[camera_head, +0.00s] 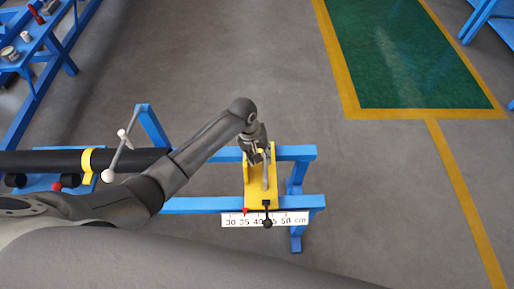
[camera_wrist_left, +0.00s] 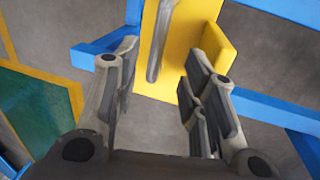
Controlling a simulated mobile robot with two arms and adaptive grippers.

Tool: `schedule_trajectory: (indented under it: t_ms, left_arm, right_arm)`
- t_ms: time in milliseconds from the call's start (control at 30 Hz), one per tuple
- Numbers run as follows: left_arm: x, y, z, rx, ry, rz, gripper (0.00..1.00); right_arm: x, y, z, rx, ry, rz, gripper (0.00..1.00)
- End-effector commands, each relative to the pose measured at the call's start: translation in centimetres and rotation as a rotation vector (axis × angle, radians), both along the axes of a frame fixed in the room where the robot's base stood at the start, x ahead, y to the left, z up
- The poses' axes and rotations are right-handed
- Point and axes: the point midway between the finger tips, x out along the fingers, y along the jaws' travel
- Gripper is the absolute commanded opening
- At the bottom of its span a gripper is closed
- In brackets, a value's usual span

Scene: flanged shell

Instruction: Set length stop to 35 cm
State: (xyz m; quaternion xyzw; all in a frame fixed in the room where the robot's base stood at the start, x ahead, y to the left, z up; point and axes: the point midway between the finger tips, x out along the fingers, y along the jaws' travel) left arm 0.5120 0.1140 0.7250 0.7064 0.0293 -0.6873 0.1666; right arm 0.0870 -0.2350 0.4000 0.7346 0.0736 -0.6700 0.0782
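The yellow length stop (camera_head: 249,193) sits across two blue rails, with an upright grey handle bar (camera_head: 265,174) on it. Below it is a white scale (camera_head: 295,219) marked from 30 to 50 cm. A red marker (camera_head: 245,211) is at about 35. A black pointer with a round knob (camera_head: 267,223) hangs from the stop to the right of 40, partly covering the 45. My left gripper (camera_head: 256,155) is at the stop's far end, beside the handle. In the left wrist view its fingers (camera_wrist_left: 162,74) are spread and empty, with the handle (camera_wrist_left: 160,40) just beyond them. My right gripper is out of view.
A dark pipe (camera_head: 120,160) lies at the left under a yellow clamp ring (camera_head: 87,165). A white-knobbed lever (camera_head: 118,155) stands near my left arm. A blue bench (camera_head: 40,40) with small parts is at the far left. The floor beyond the rails is clear.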

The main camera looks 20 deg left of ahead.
Motion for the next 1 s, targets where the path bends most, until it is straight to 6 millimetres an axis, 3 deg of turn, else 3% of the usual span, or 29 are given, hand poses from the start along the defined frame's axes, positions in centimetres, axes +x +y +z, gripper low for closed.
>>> schedule_trajectory:
  t_ms: [100,300,1000]
  left_arm:
    - [0.0,0.4,1.8,0.000,-0.003,0.002,0.39]
    - [-0.2,0.7,3.5,-0.001,0.000,0.000,0.39]
    - [-0.7,0.5,3.6,-0.003,-0.004,-0.012,0.39]
  right_arm:
    - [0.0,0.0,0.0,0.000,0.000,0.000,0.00]
    - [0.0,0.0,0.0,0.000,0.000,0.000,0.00]
    - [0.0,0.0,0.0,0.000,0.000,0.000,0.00]
